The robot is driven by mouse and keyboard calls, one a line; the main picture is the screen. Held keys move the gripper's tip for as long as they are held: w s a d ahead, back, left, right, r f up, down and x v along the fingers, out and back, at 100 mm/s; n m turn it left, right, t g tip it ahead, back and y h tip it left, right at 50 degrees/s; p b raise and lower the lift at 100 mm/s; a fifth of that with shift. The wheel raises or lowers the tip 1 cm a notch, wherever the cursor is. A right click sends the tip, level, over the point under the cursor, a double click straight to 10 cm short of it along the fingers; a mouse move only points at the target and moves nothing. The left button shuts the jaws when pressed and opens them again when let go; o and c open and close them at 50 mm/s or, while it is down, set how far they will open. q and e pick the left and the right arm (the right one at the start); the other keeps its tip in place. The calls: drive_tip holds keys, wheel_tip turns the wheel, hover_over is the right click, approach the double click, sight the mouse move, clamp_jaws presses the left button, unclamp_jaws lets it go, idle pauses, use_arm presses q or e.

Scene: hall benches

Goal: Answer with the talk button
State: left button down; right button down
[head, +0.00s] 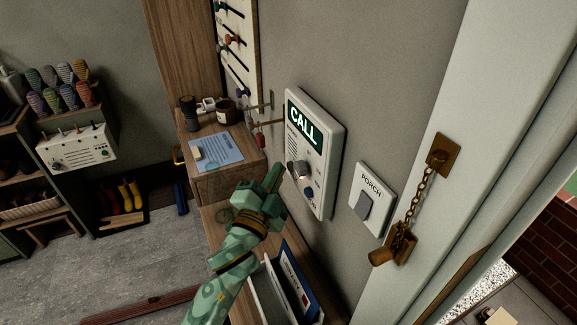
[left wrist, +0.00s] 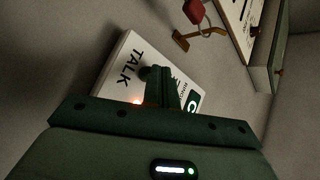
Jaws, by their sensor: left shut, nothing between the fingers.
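The intercom (head: 322,150) is a white panel on the grey wall with a lit green CALL sign (head: 304,122). Low on its face are a dark round knob (head: 299,168) and a small round button (head: 308,193). In the left wrist view the panel (left wrist: 118,78) shows the word TALK, with an orange glow by my fingers. My left gripper (head: 273,178) is shut and empty, just left of the panel's lower part. In the left wrist view its fingers (left wrist: 160,86) cover part of the panel face; I cannot tell whether they touch it. My right gripper is not in view.
A PORCH switch (head: 371,200) is right of the intercom, then a door chain (head: 416,202) on the white frame. A wooden shelf (head: 228,183) with a blue sheet, mug and dark cylinder stands left. Below, a holder (head: 290,290) contains folders. A red tag hangs left of the panel.

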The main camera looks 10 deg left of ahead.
use_arm(q)
drive_tip(key=shift+w+d, duration=0.25)
drive_tip(key=shift+d, duration=0.15)
idle(0.8)
drive_tip(key=shift+a, duration=0.15)
drive_tip(key=shift+s+a+p, duration=0.35)
drive_tip(key=shift+s+a, duration=0.15)
drive_tip(key=shift+a, duration=0.1)
drive_tip(key=s+a+p, duration=0.1)
drive_tip(key=a, duration=0.1)
drive_tip(key=s+a, duration=0.1)
drive_tip(key=a, duration=0.1)
drive_tip(key=shift+s+p, duration=0.4)
drive_tip(key=shift+a, duration=0.1)
idle(0.6)
